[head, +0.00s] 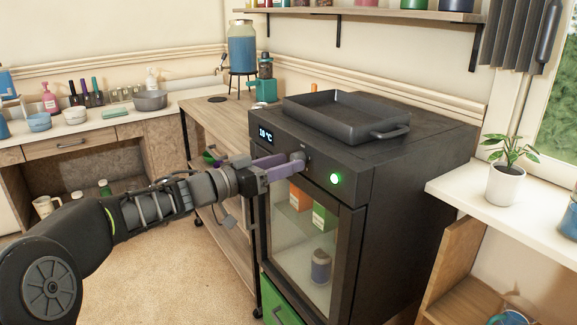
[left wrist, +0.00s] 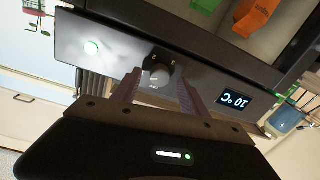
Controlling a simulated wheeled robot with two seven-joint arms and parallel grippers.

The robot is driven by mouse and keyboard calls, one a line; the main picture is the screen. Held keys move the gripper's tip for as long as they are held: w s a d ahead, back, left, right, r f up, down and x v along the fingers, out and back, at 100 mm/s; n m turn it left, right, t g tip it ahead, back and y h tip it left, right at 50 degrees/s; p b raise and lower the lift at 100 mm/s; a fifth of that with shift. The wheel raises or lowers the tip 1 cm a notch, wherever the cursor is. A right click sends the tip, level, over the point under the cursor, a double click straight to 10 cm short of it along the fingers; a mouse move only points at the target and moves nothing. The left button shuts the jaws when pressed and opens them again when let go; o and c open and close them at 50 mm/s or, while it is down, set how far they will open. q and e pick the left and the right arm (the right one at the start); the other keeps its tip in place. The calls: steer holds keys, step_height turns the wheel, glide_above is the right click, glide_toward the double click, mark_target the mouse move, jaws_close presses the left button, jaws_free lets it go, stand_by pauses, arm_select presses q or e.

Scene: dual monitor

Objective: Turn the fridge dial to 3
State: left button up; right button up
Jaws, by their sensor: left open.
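The black fridge (head: 411,185) stands in the middle of the head view, with a glass door and a control strip along its top front. The dark round dial (head: 298,160) sits on that strip between a display (head: 266,134) reading 10 °C and a lit green light (head: 335,178). My left gripper (head: 282,167) is open at the dial, its purple fingers pointing at the strip. In the left wrist view the dial (left wrist: 158,70) lies between the two fingertips, and the picture is upside down. I cannot tell whether the fingers touch it. The dial's setting is too small to read.
A black tray (head: 347,117) lies on top of the fridge. A wooden cart (head: 222,120) stands to the left of it. A white shelf with a potted plant (head: 507,184) is at the right. A green drawer (head: 281,302) sits below the glass door.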

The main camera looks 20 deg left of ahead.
arm_select(q)
steer(key=shift+w+d, duration=0.35)
steer(key=shift+w, duration=0.25)
jaws_close()
